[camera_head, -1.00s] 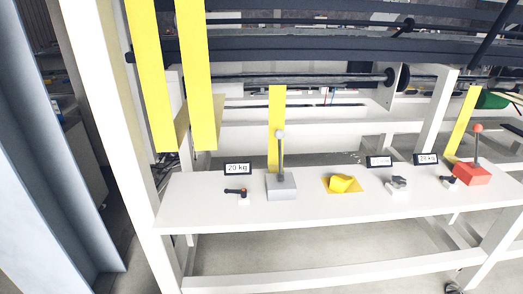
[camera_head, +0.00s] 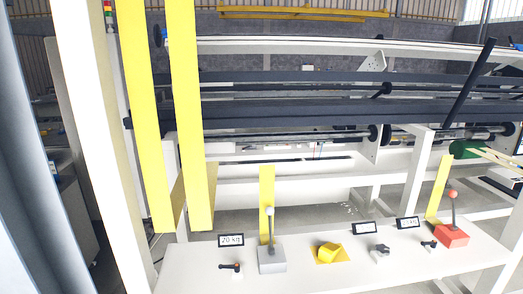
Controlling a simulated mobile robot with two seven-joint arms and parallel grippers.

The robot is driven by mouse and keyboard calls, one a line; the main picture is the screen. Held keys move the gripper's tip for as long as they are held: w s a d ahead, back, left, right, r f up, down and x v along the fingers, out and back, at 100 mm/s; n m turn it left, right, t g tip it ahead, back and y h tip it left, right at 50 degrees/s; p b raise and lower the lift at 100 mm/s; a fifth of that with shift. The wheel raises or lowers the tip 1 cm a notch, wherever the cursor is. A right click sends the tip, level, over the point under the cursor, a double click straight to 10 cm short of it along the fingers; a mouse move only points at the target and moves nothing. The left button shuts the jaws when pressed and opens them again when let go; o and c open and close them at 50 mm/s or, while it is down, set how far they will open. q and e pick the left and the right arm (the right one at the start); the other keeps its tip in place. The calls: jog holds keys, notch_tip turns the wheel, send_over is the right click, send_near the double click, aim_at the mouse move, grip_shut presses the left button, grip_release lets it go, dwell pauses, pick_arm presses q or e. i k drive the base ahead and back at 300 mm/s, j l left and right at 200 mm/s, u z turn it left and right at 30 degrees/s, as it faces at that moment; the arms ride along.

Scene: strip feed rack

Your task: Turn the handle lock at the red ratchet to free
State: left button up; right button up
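The red ratchet (camera_head: 452,235) stands near the right end of the white shelf, its lever upright with a reddish knob on top. Just left of it is a small black handle lock (camera_head: 429,245) on a light base. Neither gripper is in view.
The white shelf (camera_head: 330,279) also carries a yellow block (camera_head: 328,252), a small grey knob piece (camera_head: 380,251) and small displays, one reading 20 kg (camera_head: 231,240). Yellow strips (camera_head: 191,120) hang at the left. Dark rollers (camera_head: 300,112) cross behind.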

aim_at(433, 244)
jog(key=z, duration=1.45)
jog(key=i+l+u, duration=0.1)
jog(key=u, duration=0.65)
jog(key=i+l+u, duration=0.15)
jog(key=l+u, duration=0.15)
jog(key=l, duration=0.2)
jog(key=i+l+u, duration=0.1)
jog(key=l+u, duration=0.2)
jog(key=l, duration=0.2)
jog(key=i+l+u, duration=0.2)
jog(key=l, duration=0.9)
jog(key=k+j, duration=0.05)
jog(key=k, duration=0.1)
